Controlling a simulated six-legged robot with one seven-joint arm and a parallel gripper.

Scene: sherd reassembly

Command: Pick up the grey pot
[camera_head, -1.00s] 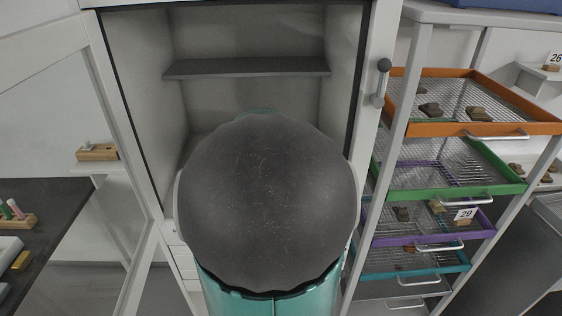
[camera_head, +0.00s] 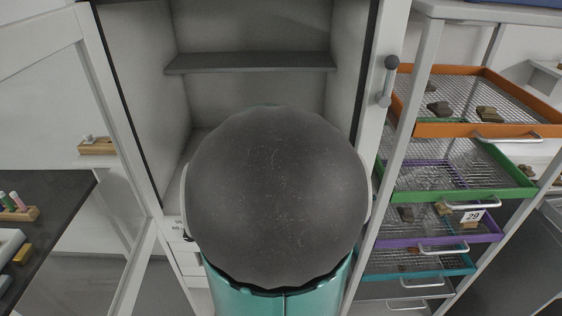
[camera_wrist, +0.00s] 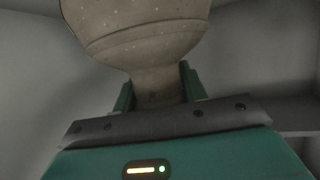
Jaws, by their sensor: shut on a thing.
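The grey pot (camera_wrist: 137,30) fills the top middle of the wrist view, grey-beige with pale speckles and a faint band around its body. It narrows to a neck low in that view. My gripper (camera_wrist: 157,90) is shut on this narrow part, with one teal finger on each side. The pot's upper end runs out of the frame. In the head view my own large grey and teal arm fills the middle, and I cannot make out the pot or the gripper there.
An open white cabinet with a grey shelf (camera_head: 250,62) stands ahead, its glazed door (camera_head: 45,100) swung left. To the right, a rack holds orange (camera_head: 440,130), green (camera_head: 470,192), purple (camera_head: 430,240) and teal mesh trays with sherds. A dark bench (camera_head: 60,215) is at left.

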